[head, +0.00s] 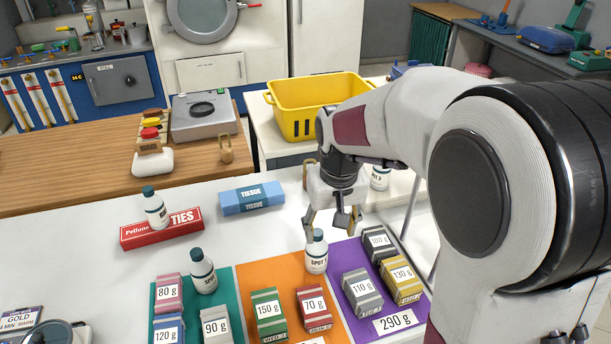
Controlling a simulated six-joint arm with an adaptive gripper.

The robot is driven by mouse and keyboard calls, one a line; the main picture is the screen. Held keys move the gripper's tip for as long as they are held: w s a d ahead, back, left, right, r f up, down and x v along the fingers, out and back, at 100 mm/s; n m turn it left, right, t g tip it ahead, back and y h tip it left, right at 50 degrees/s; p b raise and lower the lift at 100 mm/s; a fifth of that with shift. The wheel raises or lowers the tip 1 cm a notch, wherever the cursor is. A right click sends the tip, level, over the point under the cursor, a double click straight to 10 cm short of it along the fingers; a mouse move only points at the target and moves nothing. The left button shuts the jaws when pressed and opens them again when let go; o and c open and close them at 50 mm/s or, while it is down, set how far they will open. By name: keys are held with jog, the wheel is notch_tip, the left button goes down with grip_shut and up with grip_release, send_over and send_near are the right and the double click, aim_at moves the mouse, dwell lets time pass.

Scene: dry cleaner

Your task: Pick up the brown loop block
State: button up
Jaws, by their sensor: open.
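A small tan-brown block with a loop on top (226,152) stands near the right end of the wooden counter. A second brown looped shape (309,172) shows just left of my gripper's body, partly hidden by it. My gripper (332,220) points down with its two fingers spread, and nothing shows between them. It is in front of and to the right of the block on the wooden counter. Its left finger appears just above a white spot bottle (317,256); I cannot tell whether they touch.
Colored mats hold several labelled weight blocks, such as a green one (268,314), and another white bottle (203,275). A blue tissue box (251,199) and a red ties box (161,229) lie behind. A yellow basket (312,108) and grey scale (203,119) stand farther back.

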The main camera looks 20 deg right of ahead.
jog(key=shift+m+t, duration=0.4)
jog(key=shift+t, duration=0.5)
jog(key=w+d+f, duration=0.2)
jog(key=w+f, duration=0.3)
jog(key=w, duration=0.4)
jog(key=w+d+f, duration=0.2)
jog(key=w+f, duration=0.3)
jog(key=w, duration=0.4)
jog(key=w+d+f, duration=0.2)
jog(key=w+f, duration=0.3)
jog(key=w, duration=0.4)
jog(key=shift+d, duration=0.15)
jog(key=shift+t+h, duration=0.3)
jog(key=shift+t, duration=0.2)
jog(key=w, duration=0.4)
jog(key=shift+w+d+r, duration=0.1)
jog(key=shift+d+r, duration=0.25)
jog(key=shift+t, duration=0.8)
jog(key=w+r, duration=0.4)
jog(key=shift+w+d+r, duration=0.1)
jog(key=shift+d, duration=0.15)
jog(key=x, duration=0.2)
jog(key=shift+w+f, duration=0.1)
jog(key=shift+f, duration=0.15)
jog(key=shift+w+x, duration=0.25)
jog(key=shift+x, duration=2.35)
jog(key=shift+r, duration=0.15)
